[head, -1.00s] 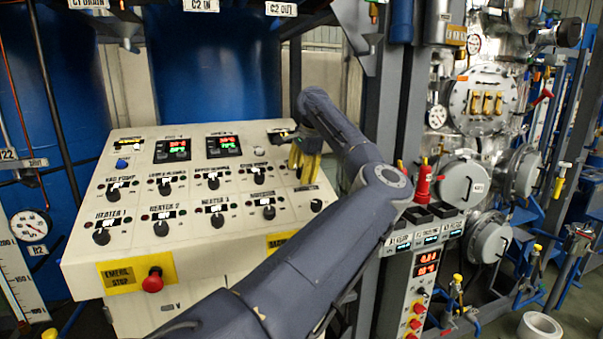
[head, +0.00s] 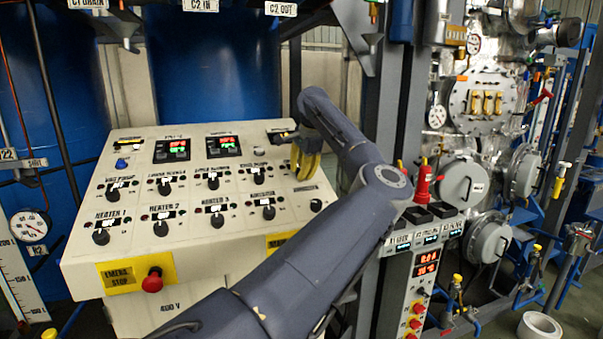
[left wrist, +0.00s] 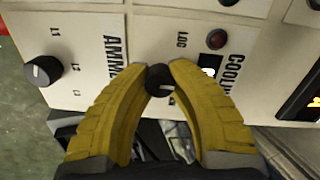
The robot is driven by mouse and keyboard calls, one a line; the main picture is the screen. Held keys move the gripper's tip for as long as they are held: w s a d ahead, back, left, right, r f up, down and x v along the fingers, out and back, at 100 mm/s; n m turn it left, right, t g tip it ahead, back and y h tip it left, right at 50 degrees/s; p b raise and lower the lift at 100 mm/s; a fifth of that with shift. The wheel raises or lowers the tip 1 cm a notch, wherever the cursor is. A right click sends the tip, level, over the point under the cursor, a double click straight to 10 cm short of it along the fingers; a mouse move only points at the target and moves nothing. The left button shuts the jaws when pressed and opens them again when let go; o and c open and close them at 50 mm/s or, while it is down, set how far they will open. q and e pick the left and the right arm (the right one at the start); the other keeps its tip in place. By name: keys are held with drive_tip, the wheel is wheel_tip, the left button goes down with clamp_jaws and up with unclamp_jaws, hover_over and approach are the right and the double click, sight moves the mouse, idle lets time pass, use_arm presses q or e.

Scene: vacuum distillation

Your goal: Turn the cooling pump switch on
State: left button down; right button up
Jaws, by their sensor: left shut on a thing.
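The cooling pump switch is a black rotary knob (left wrist: 158,80) on the pale control panel (head: 205,265). In the left wrist view it sits beside a small lit display, a red lamp and lettering that begins "COOLI". My left gripper (head: 305,165) is at the panel's upper right in the head view. Its yellow fingers also show in the left wrist view (left wrist: 158,72), closed on the knob from both sides. In the head view the fingers and wrist hide the knob. My right gripper is in neither view.
Several other black knobs, such as the Heater 1 knob (head: 101,236), cover the panel. A red emergency stop button (head: 153,280) is on its front edge. A second switch box (head: 417,300) and a red bottle (head: 423,184) stand right of the panel.

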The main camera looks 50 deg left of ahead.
use_arm(q)
drive_tip(key=shift+m, duration=0.4)
drive_tip(key=m, duration=0.4)
drive_tip(key=shift+m+y, duration=0.3)
drive_tip(key=shift+m, duration=0.1)
drive_tip(key=m, duration=0.5)
drive_tip(key=shift+m, duration=0.4)
drive_tip(key=shift+r, duration=0.1)
drive_tip(key=c, duration=1)
unclamp_jaws()
drive_tip(key=shift+c, duration=0.2)
drive_tip(key=v, duration=1.1)
drive_tip(key=shift+s+d+r, duration=0.15)
drive_tip(key=shift+d+r, duration=0.15)
